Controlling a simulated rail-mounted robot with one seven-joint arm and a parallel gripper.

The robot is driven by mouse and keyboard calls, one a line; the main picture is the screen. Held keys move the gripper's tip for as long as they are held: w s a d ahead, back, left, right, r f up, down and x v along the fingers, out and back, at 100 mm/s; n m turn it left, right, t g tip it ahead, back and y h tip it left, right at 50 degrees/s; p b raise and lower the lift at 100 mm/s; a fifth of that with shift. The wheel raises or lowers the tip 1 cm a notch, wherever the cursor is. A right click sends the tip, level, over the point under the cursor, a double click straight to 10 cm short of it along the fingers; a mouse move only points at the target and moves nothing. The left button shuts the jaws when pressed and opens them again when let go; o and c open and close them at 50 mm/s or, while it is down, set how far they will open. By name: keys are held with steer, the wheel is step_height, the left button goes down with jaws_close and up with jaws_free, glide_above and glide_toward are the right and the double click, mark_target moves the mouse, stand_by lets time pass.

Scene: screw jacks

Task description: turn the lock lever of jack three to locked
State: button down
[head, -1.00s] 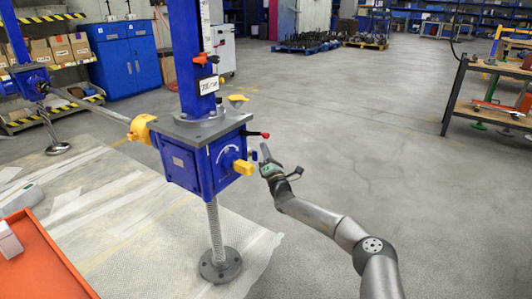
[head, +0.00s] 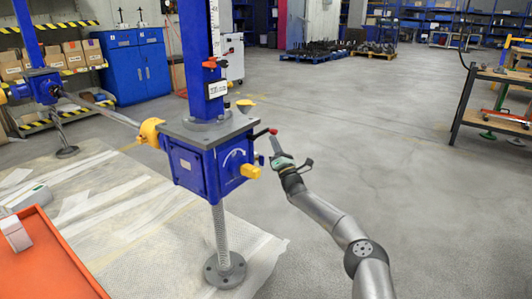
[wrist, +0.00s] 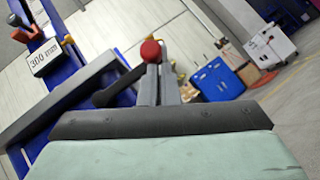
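The near jack is a blue gearbox (head: 207,165) with a grey top plate and a blue column. Its lock lever (head: 262,134) is a dark rod ending in a red knob, on the right side, tilted slightly upward. My gripper (head: 276,148) is just below and right of the knob. In the wrist view the red knob (wrist: 151,51) is at the grey fingertips (wrist: 160,72), and the dark lever (wrist: 118,88) runs from it down to the left. The fingers look close together. I cannot tell whether they grip the lever. No jack number is readable.
A shaft (head: 105,112) links the near jack to another blue jack (head: 42,88) at left. An orange surface (head: 45,265) is at lower left. Floor to the right is clear up to a workbench (head: 490,105).

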steer(key=shift+w+d, duration=0.1)
steer(key=shift+d, duration=0.25)
